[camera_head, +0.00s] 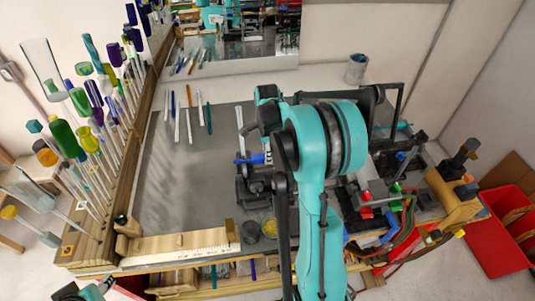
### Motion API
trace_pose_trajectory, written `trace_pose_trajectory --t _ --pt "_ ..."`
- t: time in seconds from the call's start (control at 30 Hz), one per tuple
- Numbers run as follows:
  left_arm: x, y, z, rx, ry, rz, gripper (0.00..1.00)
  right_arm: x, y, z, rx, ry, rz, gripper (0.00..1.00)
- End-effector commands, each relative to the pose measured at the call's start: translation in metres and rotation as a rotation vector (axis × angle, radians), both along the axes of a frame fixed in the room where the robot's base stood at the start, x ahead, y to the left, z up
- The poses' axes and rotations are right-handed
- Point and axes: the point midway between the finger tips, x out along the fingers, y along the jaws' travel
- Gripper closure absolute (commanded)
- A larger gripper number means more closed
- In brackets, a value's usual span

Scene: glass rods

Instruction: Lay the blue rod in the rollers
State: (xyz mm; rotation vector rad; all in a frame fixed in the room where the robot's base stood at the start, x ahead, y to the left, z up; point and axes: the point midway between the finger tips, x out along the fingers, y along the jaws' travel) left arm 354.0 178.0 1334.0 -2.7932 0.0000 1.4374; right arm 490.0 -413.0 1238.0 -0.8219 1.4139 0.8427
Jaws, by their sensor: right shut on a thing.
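The blue rod (246,161) shows as a short blue length, roughly level, left of my right arm. Its right part is hidden behind the arm. My right gripper (268,153) is mostly hidden by its own wrist and is shut on the blue rod. A dark stand (243,188), which seems to be the rollers, is just below the rod in the picture. I cannot tell whether the rod touches it. Part of my left arm, perhaps with its gripper (68,292), shows at the bottom left corner; its jaws are not clear.
Several glass rods and tubes stand in a wooden rack (130,150) on the left. Several thin rods (188,115) lie on the grey table (170,205). Small cups (250,231) stand near the front edge. Clamps and hoses crowd the right; a red bin (490,245) is beyond.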

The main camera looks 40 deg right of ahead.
Motion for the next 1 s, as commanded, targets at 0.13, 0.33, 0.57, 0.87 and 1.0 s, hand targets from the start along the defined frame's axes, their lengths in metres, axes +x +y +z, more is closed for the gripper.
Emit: trace_pose_trajectory --t 0.13,0.33,0.57,0.87,1.0 --pt "0.0 0.0 0.0 0.0 0.0 0.0 0.6 0.0 0.0 0.0 0.0 0.0 0.0 0.64" --pt "0.0 0.0 0.0 0.0 0.0 0.0 0.6 0.0 0.0 0.0 0.0 0.0 0.0 0.53" --pt "0.0 0.0 0.0 0.0 0.0 0.0 0.6 0.0 0.0 0.006 0.0 0.0 0.0 0.53" --pt "0.0 0.0 0.0 0.0 0.0 0.0 0.6 0.0 0.0 0.063 0.0 0.0 0.0 0.53" --pt "0.0 0.0 0.0 0.0 0.0 0.0 0.6 0.001 -0.001 0.092 0.0 0.0 0.0 0.53"
